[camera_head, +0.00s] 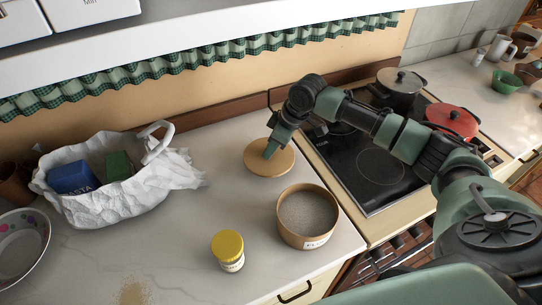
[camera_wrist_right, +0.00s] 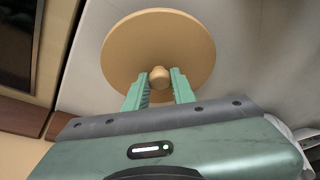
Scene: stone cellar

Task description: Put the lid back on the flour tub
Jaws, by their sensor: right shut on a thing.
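The flour tub (camera_head: 306,218) stands open on the worktop, left of the stove, with pale flour inside and part of a label on its front. The round tan wooden lid (camera_head: 270,160) is behind it and a little to the left. My right gripper (camera_head: 270,152) is over the lid. In the right wrist view the gripper (camera_wrist_right: 159,80) is shut on the knob of the lid (camera_wrist_right: 159,40). I cannot tell whether the lid touches the worktop. My left gripper is not in view.
A yellow-capped jar (camera_head: 228,250) stands left of the tub. A white bag (camera_head: 120,190) with packets and a bowl (camera_head: 20,250) are further left. The black hob (camera_head: 370,160) with a red pot (camera_head: 452,121) and a grey pot (camera_head: 400,88) is right. Worktop between bag and lid is clear.

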